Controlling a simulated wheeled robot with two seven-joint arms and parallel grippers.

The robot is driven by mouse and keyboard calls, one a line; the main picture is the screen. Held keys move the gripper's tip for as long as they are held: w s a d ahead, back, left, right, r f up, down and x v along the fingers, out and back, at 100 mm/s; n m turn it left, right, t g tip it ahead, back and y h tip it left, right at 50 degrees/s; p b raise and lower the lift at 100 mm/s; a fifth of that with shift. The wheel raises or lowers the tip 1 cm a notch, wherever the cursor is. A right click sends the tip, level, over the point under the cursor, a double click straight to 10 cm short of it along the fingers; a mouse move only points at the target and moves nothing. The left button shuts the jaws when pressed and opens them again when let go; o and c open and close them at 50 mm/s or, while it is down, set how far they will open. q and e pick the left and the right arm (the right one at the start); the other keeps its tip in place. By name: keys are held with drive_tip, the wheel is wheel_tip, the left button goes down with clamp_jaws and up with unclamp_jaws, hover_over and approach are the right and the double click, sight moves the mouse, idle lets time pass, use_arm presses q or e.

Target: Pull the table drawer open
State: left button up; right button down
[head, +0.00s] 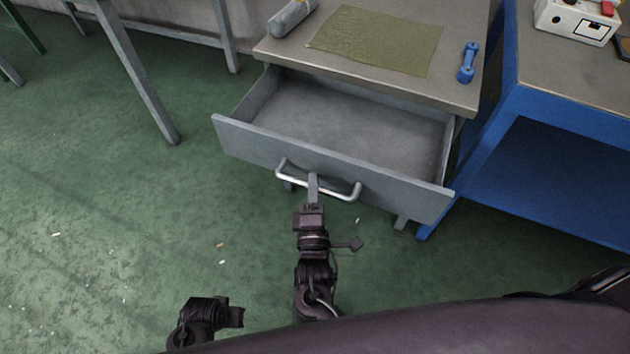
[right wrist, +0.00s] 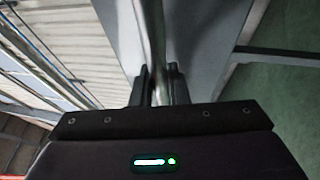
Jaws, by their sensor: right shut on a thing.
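The grey table drawer (head: 330,164) stands well out from under the tabletop in the head view, and its inside looks empty. A pale metal bar handle (head: 342,190) runs across its front. My right gripper (head: 314,182) is shut on the handle near its middle. In the right wrist view the two dark fingers (right wrist: 158,85) stand on either side of the handle bar (right wrist: 155,40). My left gripper (head: 236,316) shows at the bottom left of the head view, low and away from the drawer; its fingers are too unclear to judge.
On the tabletop (head: 285,50) lie a green mat (head: 375,40), a blue dumbbell-shaped thing (head: 467,62) and a grey cylinder (head: 291,17). A blue workbench (head: 560,110) stands close on the right, with a white box (head: 577,20) on it. The green floor at left is mostly clear.

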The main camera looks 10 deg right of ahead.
drive_tip(key=c, duration=1.4)
unclamp_jaws()
drive_tip(key=shift+s, duration=0.1)
use_arm(q)
drive_tip(key=shift+s+a+f, duration=0.1)
drive_tip(key=shift+f, duration=0.35)
use_arm(e)
drive_tip(key=v, duration=0.7)
drive_tip(key=shift+s, duration=0.3)
use_arm(q)
drive_tip(key=shift+w+r, duration=0.2)
use_arm(e)
drive_tip(key=shift+a+f, duration=0.1)
drive_tip(key=shift+f, duration=0.05)
